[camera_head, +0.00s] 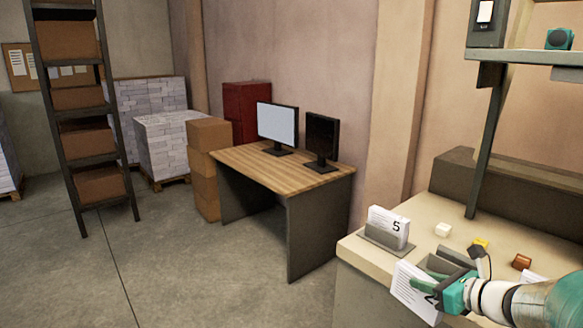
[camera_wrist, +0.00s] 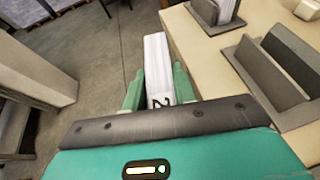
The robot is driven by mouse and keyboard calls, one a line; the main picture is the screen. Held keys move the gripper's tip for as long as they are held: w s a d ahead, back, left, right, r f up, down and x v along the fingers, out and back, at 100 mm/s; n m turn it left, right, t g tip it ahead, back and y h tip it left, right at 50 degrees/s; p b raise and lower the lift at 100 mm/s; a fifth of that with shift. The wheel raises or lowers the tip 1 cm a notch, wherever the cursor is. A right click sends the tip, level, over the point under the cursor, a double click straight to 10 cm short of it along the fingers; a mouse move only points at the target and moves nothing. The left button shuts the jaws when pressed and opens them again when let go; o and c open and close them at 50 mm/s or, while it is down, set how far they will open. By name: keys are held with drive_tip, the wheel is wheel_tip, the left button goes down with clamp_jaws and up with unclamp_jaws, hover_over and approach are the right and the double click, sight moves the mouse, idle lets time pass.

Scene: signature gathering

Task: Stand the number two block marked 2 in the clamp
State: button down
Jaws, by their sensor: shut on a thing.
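The number two block, white and marked 2 (camera_head: 412,290), is a stack of paper-like sheets. It is held tilted at the bench's front edge. It also shows in the wrist view (camera_wrist: 157,55), between the green fingers and against the floor beyond the bench edge. My gripper (camera_head: 440,291) is shut on it; its fingers also show in the wrist view (camera_wrist: 157,88). An empty grey clamp (camera_wrist: 262,75) with two slanted plates stands on the bench, right of the block in the wrist view. In the head view my gripper partly hides that area.
A grey holder (camera_head: 381,238) with a white block marked 5 (camera_head: 391,222) stands at the bench's (camera_head: 432,205) left end. A white piece (camera_head: 443,230), a yellow piece (camera_head: 481,243) and a brown piece (camera_head: 521,261) lie behind my gripper. A post and shelf rise at the back.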

drive_tip(key=w+a+f+m+h, duration=0.1)
drive_tip(key=w+a+f, duration=0.1)
drive_tip(key=a+f, duration=0.4)
drive_tip(key=w+a+f+m+t+h, duration=0.1)
drive_tip(key=w+a+f, duration=0.2)
drive_tip(key=a+f, duration=0.3)
drive_tip(key=a, duration=0.5)
drive_tip(key=shift+w, duration=0.15)
drive_tip(key=shift+d+r, duration=0.1)
